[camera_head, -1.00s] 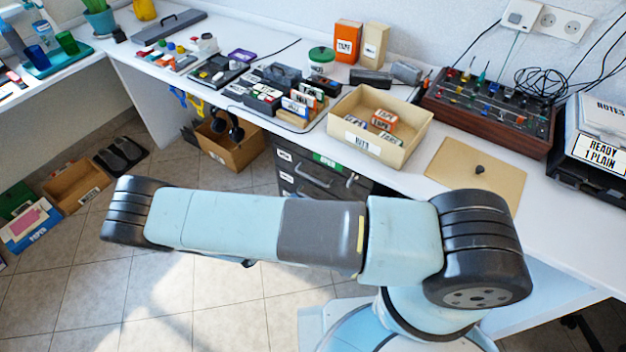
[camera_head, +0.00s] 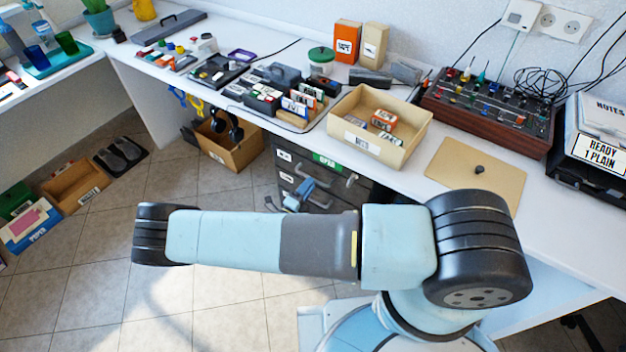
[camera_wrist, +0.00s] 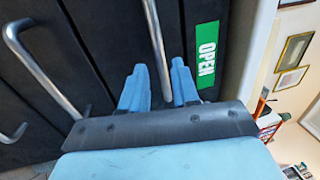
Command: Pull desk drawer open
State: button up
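A dark drawer unit (camera_head: 284,172) stands under the desk, its drawers looking shut. Its top drawer carries a green "OPEN" label (camera_wrist: 206,54), which also shows in the head view (camera_head: 327,160). In the wrist view, the metal handle (camera_wrist: 153,30) beside this label runs down between the two light blue fingers of my gripper (camera_wrist: 159,66). The fingers are apart, one on each side of the bar, and I cannot tell whether either touches it. In the head view, my gripper (camera_head: 304,188) is partly visible in front of the drawer unit, past my arm.
Lower drawers have similar handles (camera_wrist: 40,70). A cardboard box (camera_head: 232,150) with headphones stands left of the drawers. The tiled floor in front is open.

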jog(key=shift+x, duration=1.9)
grip_shut()
jog(key=shift+a, duration=0.15)
